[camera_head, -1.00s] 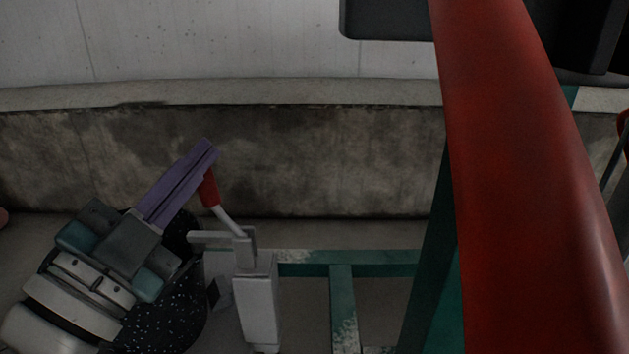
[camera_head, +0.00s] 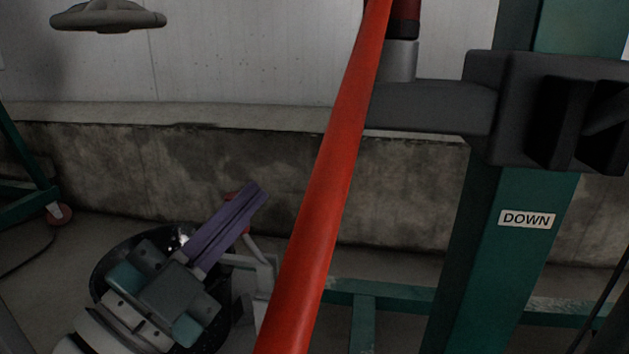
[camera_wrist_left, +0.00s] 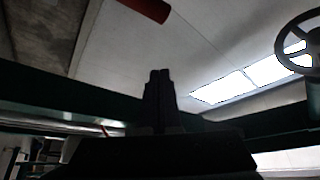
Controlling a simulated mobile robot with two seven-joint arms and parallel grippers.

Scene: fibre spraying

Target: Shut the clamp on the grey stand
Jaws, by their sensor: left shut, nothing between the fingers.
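The grey stand (camera_head: 248,285) is low in the head view, partly hidden by a long red bar. Its clamp has a red-handled lever (camera_head: 246,230), which leans up and to the left. My left gripper (camera_head: 257,190) comes in from the lower left. Its purple fingers are shut with nothing between them and cross in front of the red handle, hiding part of it. I cannot tell whether they touch it. In the left wrist view the fingers (camera_wrist_left: 160,85) are dark and together. My right gripper is not in view.
The red bar (camera_head: 325,210) runs diagonally close to the camera. A green post (camera_head: 485,260) with a DOWN label and a dark bracket (camera_head: 430,107) stand at right. A dark speckled round container (camera_head: 105,270) is behind my left gripper. A handwheel (camera_head: 108,17) is at top left.

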